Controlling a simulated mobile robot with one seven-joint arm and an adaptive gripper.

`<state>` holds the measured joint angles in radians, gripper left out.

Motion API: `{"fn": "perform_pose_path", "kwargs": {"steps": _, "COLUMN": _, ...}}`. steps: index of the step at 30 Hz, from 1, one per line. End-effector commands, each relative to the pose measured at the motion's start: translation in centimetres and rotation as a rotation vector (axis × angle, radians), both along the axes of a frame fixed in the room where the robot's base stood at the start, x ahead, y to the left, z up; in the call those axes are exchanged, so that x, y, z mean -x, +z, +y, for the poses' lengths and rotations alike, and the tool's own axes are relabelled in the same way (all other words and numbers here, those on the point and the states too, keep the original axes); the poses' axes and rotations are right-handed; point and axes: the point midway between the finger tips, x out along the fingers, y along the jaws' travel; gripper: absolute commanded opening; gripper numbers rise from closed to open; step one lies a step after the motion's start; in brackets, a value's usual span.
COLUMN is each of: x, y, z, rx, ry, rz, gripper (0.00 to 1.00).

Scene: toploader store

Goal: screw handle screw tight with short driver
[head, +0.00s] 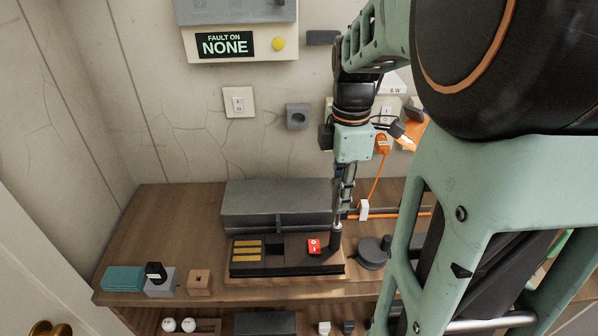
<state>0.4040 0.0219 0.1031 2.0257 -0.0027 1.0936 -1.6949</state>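My gripper (339,210) points straight down over the right end of a low dark unit (290,267) on the wooden counter. The unit has yellow strips and a red switch (314,246). The handle screw cannot be made out.
A long grey box (275,203) lies behind the unit. A dark round piece (372,255) sits to its right. An orange cable (375,188) hangs close to my gripper.

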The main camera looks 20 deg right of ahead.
Motion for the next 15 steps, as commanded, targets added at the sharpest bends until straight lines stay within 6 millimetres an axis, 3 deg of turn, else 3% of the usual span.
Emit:
{"fn": "perform_pose_path", "kwargs": {"steps": 5, "x": 0.01, "y": -0.01, "z": 0.0, "rx": 0.0, "ry": 0.0, "rz": 0.0, "gripper": 0.0}}
{"fn": "perform_pose_path", "kwargs": {"steps": 10, "x": 0.02, "y": -0.02, "z": 0.0, "rx": 0.0, "ry": 0.0, "rz": 0.001, "gripper": 0.0}}
{"fn": "perform_pose_path", "kwargs": {"steps": 11, "x": 0.02, "y": -0.02, "z": 0.0, "rx": 0.0, "ry": 0.0, "rz": 0.001, "gripper": 0.19}}
{"fn": "perform_pose_path", "kwargs": {"steps": 15, "x": 0.02, "y": -0.03, "z": 0.0, "rx": 0.0, "ry": 0.0, "rz": 0.001, "gripper": 0.35}}
